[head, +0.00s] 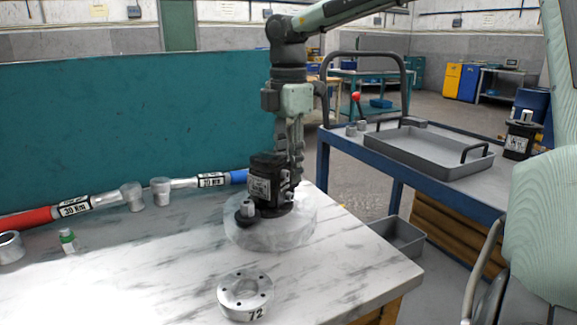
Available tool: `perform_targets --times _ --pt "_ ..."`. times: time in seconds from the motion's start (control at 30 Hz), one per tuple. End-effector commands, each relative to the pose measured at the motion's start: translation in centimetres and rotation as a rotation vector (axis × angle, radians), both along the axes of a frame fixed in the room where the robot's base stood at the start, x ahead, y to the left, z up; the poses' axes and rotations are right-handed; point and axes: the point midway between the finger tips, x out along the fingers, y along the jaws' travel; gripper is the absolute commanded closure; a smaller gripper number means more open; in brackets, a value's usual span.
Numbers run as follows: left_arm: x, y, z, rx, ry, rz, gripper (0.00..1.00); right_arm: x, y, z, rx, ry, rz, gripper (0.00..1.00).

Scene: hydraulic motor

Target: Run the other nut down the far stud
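A black hydraulic motor (263,182) with a white label stands upright on a pale round base (265,235) on the bench. On the near-left ear of its flange a grey nut (247,208) sits around a stud. The far stud is not clearly visible; the motor body and my gripper cover that side. My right gripper (296,172) points down close behind and right of the motor, its arm coming in from the upper right. Its fingertips are partly hidden by the motor, so I cannot tell whether they hold a nut. My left gripper is out of view.
Red-handled (72,207) and blue-handled (212,181) torque wrenches lie along the back of the bench. A blue cart (455,185) at right carries a grey tray (428,158) and another black motor (518,140).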

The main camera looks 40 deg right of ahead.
Motion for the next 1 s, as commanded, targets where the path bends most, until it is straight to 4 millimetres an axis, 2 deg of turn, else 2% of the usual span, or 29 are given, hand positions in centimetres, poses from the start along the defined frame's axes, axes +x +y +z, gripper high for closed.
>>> perform_targets --times 0.17,0.23,0.6,0.7,1.0 --pt "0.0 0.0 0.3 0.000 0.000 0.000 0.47 0.0 0.0 0.5 -0.001 0.000 0.011 0.71" --pt "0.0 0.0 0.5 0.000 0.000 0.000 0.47 0.0 0.0 0.6 0.001 0.000 0.067 0.71" --pt "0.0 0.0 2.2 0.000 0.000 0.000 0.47 0.0 0.1 0.6 0.003 0.000 0.758 0.71" --pt "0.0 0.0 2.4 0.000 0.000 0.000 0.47 0.0 0.1 0.5 0.000 0.000 0.867 0.71" --pt "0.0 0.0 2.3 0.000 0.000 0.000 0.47 0.0 0.0 0.4 -0.001 0.000 0.903 0.71"
